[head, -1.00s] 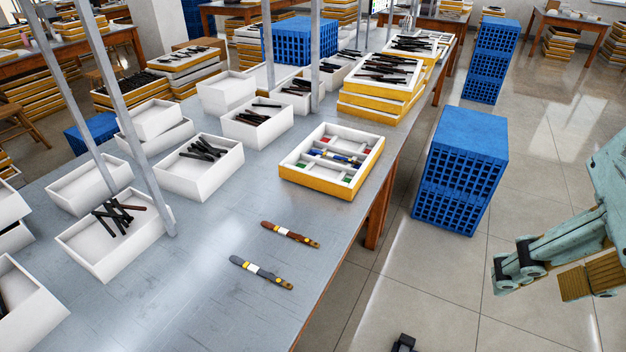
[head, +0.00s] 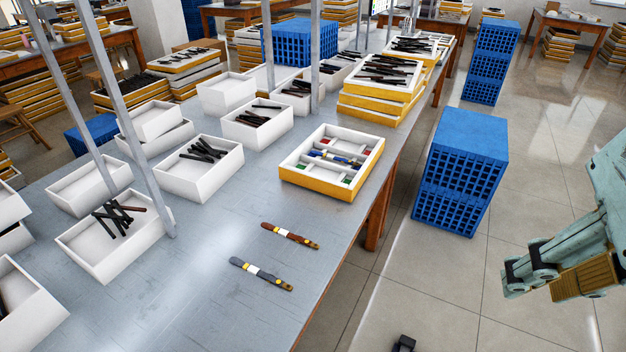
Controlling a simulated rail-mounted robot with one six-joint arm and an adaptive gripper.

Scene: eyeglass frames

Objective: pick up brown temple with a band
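The brown temple (head: 300,238) lies flat on the grey table (head: 190,300), near its right edge. It has a pale band around it left of its middle and a yellowish right end. A grey temple (head: 268,275) with a white and yellow band lies in front of it, apart from it and roughly parallel. My gripper (head: 517,276), worn teal with dark parts at its end, is at the right over the floor, well clear of the table and both temples. Its fingers are not clear enough to tell open from shut. No temple shows in it.
A yellow-sided white tray (head: 287,176) with compartments holding coloured pieces stands behind the temples. White boxes (head: 180,185), several with dark temples, and upright metal posts (head: 135,130) fill the left side. Blue crates (head: 462,170) stand on the floor at right. Table around both temples is bare.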

